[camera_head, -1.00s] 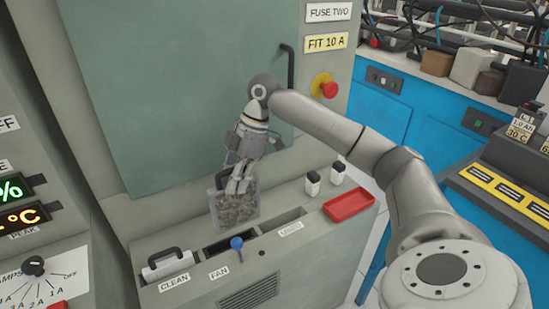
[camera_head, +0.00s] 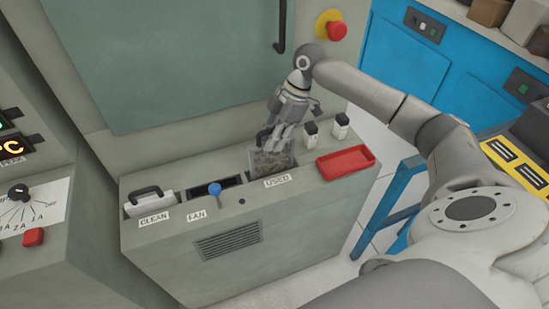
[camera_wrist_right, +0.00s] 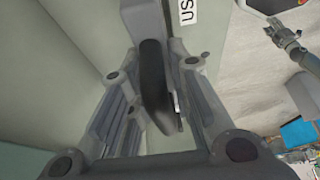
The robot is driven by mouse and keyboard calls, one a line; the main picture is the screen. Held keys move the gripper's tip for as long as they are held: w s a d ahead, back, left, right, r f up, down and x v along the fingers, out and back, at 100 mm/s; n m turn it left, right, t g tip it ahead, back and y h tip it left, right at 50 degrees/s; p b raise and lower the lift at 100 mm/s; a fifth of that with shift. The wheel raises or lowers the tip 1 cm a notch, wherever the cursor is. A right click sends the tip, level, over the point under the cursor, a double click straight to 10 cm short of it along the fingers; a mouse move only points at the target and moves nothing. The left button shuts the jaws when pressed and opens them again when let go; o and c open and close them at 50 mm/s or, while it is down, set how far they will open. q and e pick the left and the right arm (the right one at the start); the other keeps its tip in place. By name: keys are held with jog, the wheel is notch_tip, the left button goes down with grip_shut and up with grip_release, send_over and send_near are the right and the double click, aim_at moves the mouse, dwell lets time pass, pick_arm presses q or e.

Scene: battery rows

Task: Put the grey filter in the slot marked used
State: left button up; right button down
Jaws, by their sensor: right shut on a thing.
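The grey filter (camera_head: 271,162) is a mottled grey block with a black handle (camera_wrist_right: 152,85). It is upright at the slot marked USED (camera_head: 278,181), its lower part hidden below the cabinet top, apparently inside the slot. My right gripper (camera_head: 279,138) is just above it, shut on the handle; in the wrist view the handle lies between the fingers.
A white filter (camera_head: 151,203) with a black handle sits in the slot marked CLEAN. The middle slot (camera_head: 231,187) looks dark and empty, with a blue-knobbed lever (camera_head: 215,189) in front. Two small bottles (camera_head: 341,127) and a red tray (camera_head: 345,163) stand right of the USED slot.

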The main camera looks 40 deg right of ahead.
aim_at(274, 160)
notch_tip(274, 160, down, 8)
jog(key=shift+d+f, duration=0.1)
jog(key=shift+f, duration=0.15)
pick_arm(q)
jog(key=shift+d, duration=0.75)
pick_arm(e)
jog(key=shift+f, duration=0.1)
jog(key=c, duration=1.3)
grip_release()
pick_arm(q)
jog(key=shift+a, duration=0.1)
